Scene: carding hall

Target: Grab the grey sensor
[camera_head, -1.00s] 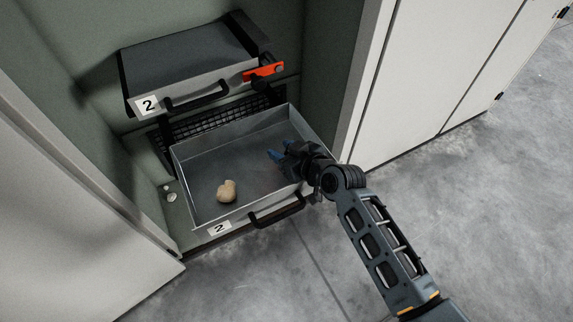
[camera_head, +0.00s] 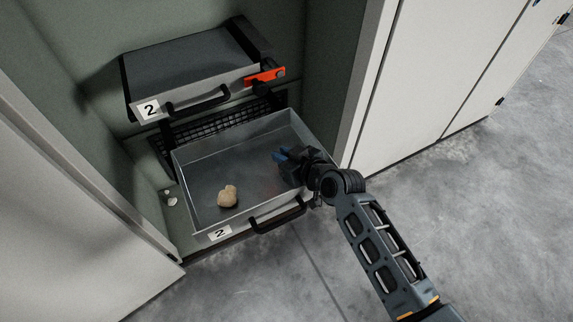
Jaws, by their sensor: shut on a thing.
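My gripper (camera_head: 280,155) is over the right part of an open metal drawer (camera_head: 185,186), with its blue fingertips pointing left. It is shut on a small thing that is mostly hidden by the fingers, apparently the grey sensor. No other grey sensor shows in the drawer. I cannot tell whether the held thing touches the drawer floor.
A beige lump (camera_head: 228,197) lies in the drawer's front left. The drawer has a black handle (camera_head: 280,217) and a label "2". Above it is a shut unit (camera_head: 190,78), also labelled "2", with a red lever (camera_head: 264,75). Cabinet walls flank both sides.

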